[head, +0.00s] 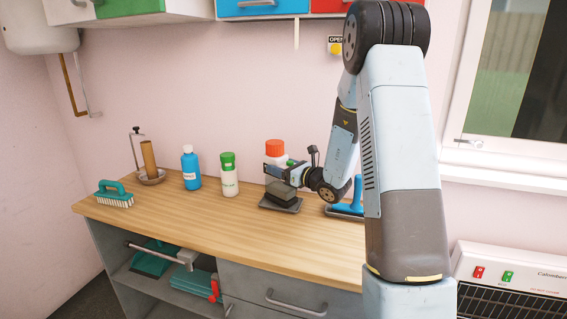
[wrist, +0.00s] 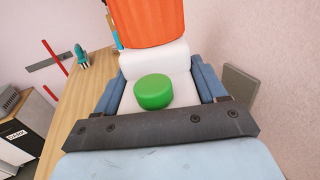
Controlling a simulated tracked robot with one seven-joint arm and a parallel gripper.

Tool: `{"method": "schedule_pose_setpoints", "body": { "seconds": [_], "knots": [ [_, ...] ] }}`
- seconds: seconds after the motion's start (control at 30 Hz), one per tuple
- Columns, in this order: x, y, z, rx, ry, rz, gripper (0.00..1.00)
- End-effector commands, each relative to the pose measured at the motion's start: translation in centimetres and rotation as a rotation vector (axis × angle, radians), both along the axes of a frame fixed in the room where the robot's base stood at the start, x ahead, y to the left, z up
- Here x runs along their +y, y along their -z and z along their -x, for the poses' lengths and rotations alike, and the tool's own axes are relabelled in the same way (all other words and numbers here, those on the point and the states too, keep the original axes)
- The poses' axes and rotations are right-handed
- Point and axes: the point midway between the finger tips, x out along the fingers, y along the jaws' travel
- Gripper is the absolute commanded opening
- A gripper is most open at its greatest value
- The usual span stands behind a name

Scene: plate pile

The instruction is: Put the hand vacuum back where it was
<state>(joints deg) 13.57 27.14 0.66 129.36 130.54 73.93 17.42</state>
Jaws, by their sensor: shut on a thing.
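The hand vacuum has an orange-red top (head: 275,147), a white body and a green button (wrist: 153,91). In the head view it stands upright at the back of the counter, partly hidden by my gripper (head: 277,170). A dark smoky box (head: 281,188), apparently its lower part, is just above or on a dark flat base (head: 281,204); I cannot tell whether they touch. In the wrist view the white body (wrist: 182,88) lies between the two blue-grey fingers, with the orange part (wrist: 148,22) beyond it. My gripper is shut on it.
A green-capped white bottle (head: 229,175), a blue bottle (head: 190,168), a paper-roll stand (head: 149,163) and a teal brush (head: 115,194) stand to the left. A blue tool (head: 344,210) lies to the right. The front of the wooden counter (head: 240,225) is clear.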

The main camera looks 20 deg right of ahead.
Motion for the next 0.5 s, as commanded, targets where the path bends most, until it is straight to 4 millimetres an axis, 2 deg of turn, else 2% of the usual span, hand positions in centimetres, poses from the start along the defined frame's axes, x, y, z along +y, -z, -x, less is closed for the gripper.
{"method": "schedule_pose_setpoints", "body": {
  "seconds": [0.5],
  "knots": [
    [-0.12,0.39,-0.02,-0.004,0.001,-0.001,0.0]
  ]
}}
